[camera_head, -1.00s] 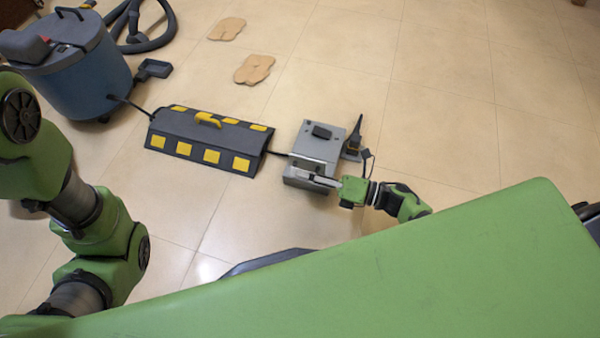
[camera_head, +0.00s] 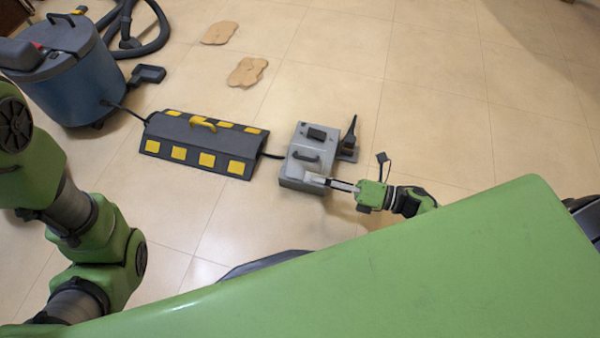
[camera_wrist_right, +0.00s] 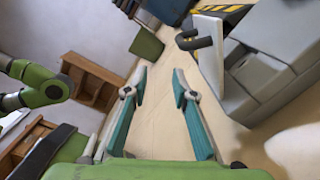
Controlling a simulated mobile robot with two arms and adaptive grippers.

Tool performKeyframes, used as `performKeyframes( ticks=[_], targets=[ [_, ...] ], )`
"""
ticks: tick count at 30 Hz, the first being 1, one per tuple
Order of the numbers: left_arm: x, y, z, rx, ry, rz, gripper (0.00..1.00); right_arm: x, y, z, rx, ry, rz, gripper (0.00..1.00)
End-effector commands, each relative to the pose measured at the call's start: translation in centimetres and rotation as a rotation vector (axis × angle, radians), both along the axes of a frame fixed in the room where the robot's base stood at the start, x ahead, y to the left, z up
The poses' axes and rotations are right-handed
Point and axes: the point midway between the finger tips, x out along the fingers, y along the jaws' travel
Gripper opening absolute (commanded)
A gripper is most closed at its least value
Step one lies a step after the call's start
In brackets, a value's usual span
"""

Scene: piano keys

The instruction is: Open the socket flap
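The grey socket box (camera_head: 292,183) stands on the floor in the head view. Its top carries a dark block (camera_head: 317,134) and a dark bar handle (camera_head: 305,156) nearer me. In the right wrist view the box (camera_wrist_right: 285,30) fills the right side, with a pale flap-like panel (camera_wrist_right: 211,62) and a dark handle (camera_wrist_right: 196,42). How far the flap is open I cannot tell. My right gripper (camera_head: 322,181) is at the box's near right corner; the wrist view shows its fingers (camera_wrist_right: 160,78) apart and empty. Only my left arm shows; its gripper is out of view.
A black-and-yellow cable cover (camera_head: 200,145) lies left of the box, joined by a cable. A blue vacuum cleaner (camera_head: 75,85) stands farther left. A black upright piece (camera_head: 349,135) is beside the box. Open floor lies to the right.

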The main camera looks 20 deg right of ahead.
Motion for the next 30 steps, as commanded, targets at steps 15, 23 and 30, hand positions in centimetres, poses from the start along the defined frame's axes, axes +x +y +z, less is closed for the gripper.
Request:
performKeyframes(
  ticks=[15,23,30],
  targets=[
    [-0.1,0.0,0.0,0.001,-0.002,0.0,0.0,-3.8,-5.5,0.2,0.001,-0.003,0.001,0.25],
    [-0.1,0.0,0.0,0.001,-0.002,0.0,0.0,-3.8,-5.5,0.2,0.002,-0.004,0.0,0.25],
    [1.1,0.0,0.5,0.001,0.027,0.0,0.0,2.8,-7.2,4.2,0.083,0.059,-0.172,0.25]
  ],
)
